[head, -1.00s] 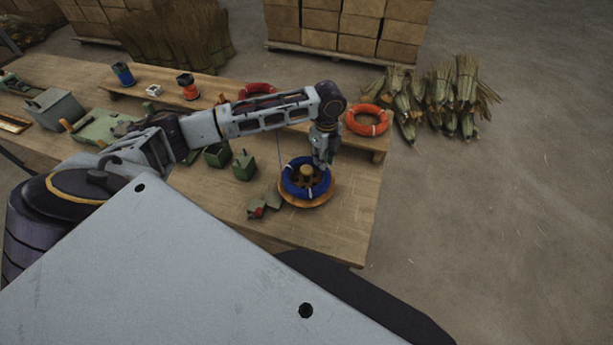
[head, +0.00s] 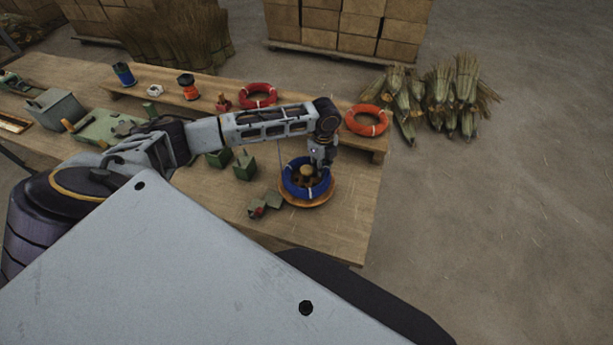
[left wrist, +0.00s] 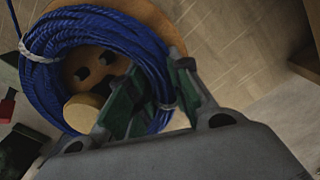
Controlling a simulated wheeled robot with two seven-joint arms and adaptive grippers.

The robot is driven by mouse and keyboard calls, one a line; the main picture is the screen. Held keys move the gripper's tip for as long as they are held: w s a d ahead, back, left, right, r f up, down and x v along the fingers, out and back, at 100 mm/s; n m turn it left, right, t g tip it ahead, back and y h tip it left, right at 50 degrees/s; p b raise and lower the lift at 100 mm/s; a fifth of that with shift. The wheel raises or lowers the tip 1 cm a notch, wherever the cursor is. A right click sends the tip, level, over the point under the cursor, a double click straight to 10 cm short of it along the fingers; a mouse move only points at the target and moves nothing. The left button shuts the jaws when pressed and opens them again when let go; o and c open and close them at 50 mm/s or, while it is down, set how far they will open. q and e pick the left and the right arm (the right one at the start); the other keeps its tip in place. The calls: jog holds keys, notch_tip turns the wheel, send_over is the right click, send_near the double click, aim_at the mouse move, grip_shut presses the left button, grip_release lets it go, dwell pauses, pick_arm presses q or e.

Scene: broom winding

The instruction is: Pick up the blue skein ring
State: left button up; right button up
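The blue skein ring (head: 294,187) lies on a round wooden disc (head: 312,203), around the disc's central peg (head: 306,171). White ties cross its strands. My left gripper (head: 318,170) points down at the ring's far right side in the head view. In the left wrist view, my left gripper (left wrist: 160,100) is open, with its green-padded fingers on either side of a strand bundle of the blue ring (left wrist: 80,22). Whether the pads touch the strands is not clear. My right gripper is not in view.
An orange ring (head: 366,120) and a red ring (head: 258,95) lie on the raised shelf behind. Small green blocks (head: 244,166) and a grey-green piece with a red part (head: 262,204) stand left of the disc. The table's front right is clear.

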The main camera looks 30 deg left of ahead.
pick_arm(q)
grip_shut()
jog(key=shift+r, duration=0.1)
jog(key=shift+r+b, duration=0.4)
jog(key=shift+r, duration=4.55)
